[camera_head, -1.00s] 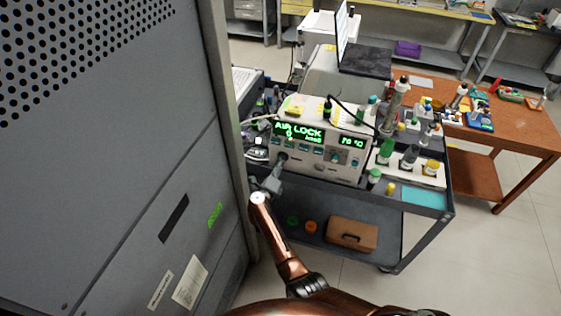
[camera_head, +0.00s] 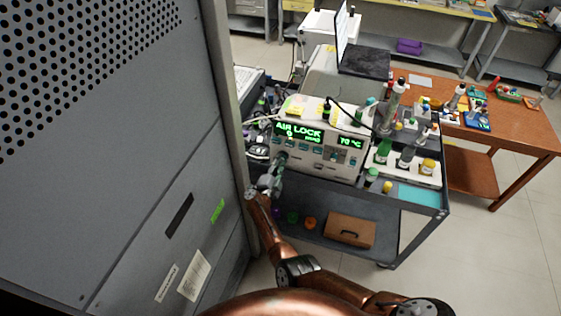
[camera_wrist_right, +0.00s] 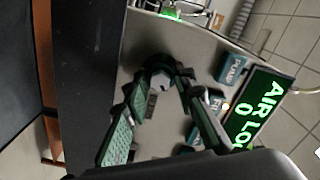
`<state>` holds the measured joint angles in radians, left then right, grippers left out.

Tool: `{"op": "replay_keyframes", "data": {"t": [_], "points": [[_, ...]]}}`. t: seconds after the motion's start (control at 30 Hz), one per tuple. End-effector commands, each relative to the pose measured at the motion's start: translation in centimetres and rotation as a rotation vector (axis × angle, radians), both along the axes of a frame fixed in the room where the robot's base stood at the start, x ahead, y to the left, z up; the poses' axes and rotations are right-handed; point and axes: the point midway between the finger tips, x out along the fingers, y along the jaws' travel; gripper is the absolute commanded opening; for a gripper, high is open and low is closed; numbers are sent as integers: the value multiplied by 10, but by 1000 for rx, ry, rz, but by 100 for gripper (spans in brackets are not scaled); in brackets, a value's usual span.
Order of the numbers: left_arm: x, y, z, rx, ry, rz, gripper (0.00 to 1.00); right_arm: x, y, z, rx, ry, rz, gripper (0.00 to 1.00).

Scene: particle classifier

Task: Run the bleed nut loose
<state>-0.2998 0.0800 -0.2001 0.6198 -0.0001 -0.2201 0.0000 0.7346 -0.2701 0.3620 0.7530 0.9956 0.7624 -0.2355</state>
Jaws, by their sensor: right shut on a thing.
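The white instrument (camera_head: 322,160) stands on the cart, its green display (camera_head: 299,132) reading "AIR LOCK" with a 0 below; a second readout shows 70 °C. My right gripper (camera_head: 277,166) reaches the lower left of its front panel. In the right wrist view, its two green-padded fingers (camera_wrist_right: 166,82) close around a round pale metal part (camera_wrist_right: 160,78), apparently the bleed nut, at the panel. The fingertips partly cover it, so its thread and how far out it stands cannot be seen. The left gripper is out of view.
A tall grey cabinet (camera_head: 120,190) fills the left, close beside my right arm. The dark cart (camera_head: 405,215) carries bottles, a teal mat (camera_head: 418,194) and, on its lower shelf, a brown case (camera_head: 350,230). An orange-brown table (camera_head: 510,140) stands at right.

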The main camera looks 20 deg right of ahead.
Motion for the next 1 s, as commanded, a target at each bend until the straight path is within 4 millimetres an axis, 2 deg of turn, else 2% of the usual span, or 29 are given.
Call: {"op": "replay_keyframes", "data": {"t": [0.03, 0.5, 1.0], "points": [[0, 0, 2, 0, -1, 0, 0, 3, -1, 6, -40, 20, 2, 0], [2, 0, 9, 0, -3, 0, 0, 4, -2, 7, -356, 229, 0, 0], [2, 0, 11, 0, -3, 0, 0, 4, -4, 7, -479, 310, -4, 0]]}}
